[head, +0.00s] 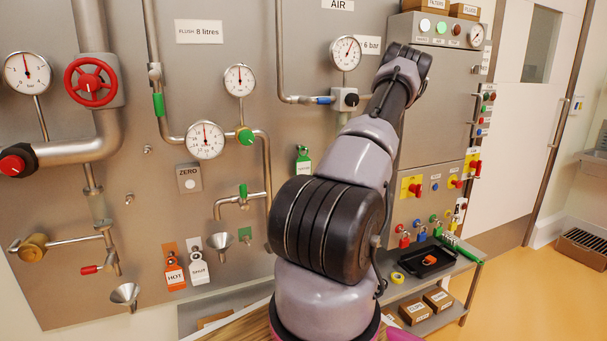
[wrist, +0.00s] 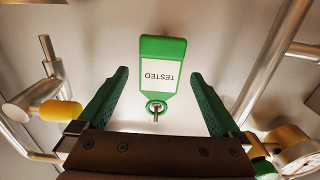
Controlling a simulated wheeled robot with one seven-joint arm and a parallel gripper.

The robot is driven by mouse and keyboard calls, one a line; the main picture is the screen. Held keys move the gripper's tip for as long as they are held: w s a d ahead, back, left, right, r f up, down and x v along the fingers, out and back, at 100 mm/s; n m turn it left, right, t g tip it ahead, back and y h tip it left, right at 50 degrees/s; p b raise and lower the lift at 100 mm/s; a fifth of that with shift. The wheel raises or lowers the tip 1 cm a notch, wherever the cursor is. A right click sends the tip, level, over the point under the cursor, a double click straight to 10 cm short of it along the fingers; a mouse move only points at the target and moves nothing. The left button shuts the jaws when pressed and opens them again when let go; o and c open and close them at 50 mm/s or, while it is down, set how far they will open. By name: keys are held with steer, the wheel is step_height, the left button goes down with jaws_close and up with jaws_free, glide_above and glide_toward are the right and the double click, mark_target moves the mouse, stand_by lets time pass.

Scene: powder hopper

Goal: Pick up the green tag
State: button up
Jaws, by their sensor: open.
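The green tag (wrist: 163,48) hangs from a metal peg by its ringed eyelet, with a white label reading TESTED upside down in the wrist view. In the head view the green tag (head: 303,160) hangs on the grey panel, just left of my arm. My gripper (wrist: 160,74) is open, its two green fingers apart on either side of the tag's eyelet end. Neither finger appears to touch the tag. The exact depth between fingers and tag is hard to tell. My gripper is hidden behind my arm in the head view.
In the wrist view a yellow knob (wrist: 57,111) and a gauge (wrist: 296,150) flank the fingers.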

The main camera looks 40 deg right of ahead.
mark_target(304, 165)
steer(key=shift+x, duration=2.75)
steer(key=shift+r, duration=0.1)
steer(key=c, duration=1.2)
